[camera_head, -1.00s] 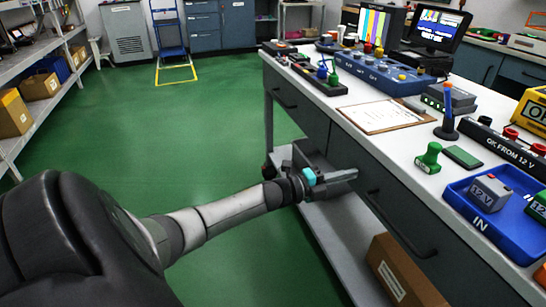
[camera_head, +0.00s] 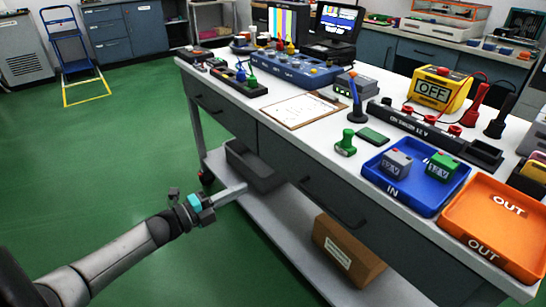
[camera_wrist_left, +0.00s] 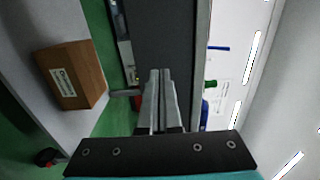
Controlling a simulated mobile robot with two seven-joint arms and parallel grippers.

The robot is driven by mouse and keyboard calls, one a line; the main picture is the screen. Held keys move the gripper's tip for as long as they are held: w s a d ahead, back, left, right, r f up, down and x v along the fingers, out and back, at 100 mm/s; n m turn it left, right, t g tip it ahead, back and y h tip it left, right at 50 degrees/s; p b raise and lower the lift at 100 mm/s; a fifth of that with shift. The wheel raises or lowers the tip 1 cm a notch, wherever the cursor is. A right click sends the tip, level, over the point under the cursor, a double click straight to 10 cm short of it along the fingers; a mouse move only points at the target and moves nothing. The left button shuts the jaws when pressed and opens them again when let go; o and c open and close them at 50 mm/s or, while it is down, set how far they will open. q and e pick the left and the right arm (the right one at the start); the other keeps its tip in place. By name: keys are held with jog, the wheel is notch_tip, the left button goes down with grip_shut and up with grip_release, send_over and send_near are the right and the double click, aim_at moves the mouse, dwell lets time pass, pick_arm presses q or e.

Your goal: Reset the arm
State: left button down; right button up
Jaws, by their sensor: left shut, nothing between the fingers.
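My left arm comes in from the lower left of the head view. Its gripper (camera_head: 229,195) is shut and empty, in front of the workbench's drawer side and below the bench top. In the left wrist view the two fingers (camera_wrist_left: 161,75) lie together with nothing between them, against the dark drawer front (camera_wrist_left: 165,32). I cannot tell from the views whether the fingertips touch the bench. My right gripper is not in view.
The workbench (camera_head: 235,92) carries a blue IN tray (camera_head: 405,205), an orange OUT tray (camera_head: 480,255), a clipboard (camera_head: 300,108) and a green stamp (camera_head: 346,144). A cardboard box (camera_head: 345,252) stands on the lower shelf. Green floor (camera_head: 95,170) is clear at left.

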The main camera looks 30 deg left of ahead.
pick_arm(q)
jog(key=s+f+n+g+y+p, duration=0.35)
jog(key=s+f+n, duration=0.2)
jog(key=f, duration=0.35)
jog(key=s+f+n+g+y+p, duration=0.2)
jog(key=s+f+n+y, duration=0.25)
jog(key=f+n, duration=0.4)
jog(key=s+d+f+n+g+p, duration=0.1)
jog(key=s+d+f+n+g, duration=0.1)
jog(key=s, duration=0.6)
jog(key=s+d+f+n+g+p, duration=0.2)
jog(key=s+d+f, duration=0.3)
jog(key=s, duration=0.3)
jog(key=s+d+f+n+g+p, duration=0.2)
jog(key=s+d+f+g, duration=0.2)
jog(key=s+f, duration=0.2)
jog(key=s, duration=0.2)
jog(key=shift+s+d+g, duration=0.3)
jog(key=shift+g, duration=0.05)
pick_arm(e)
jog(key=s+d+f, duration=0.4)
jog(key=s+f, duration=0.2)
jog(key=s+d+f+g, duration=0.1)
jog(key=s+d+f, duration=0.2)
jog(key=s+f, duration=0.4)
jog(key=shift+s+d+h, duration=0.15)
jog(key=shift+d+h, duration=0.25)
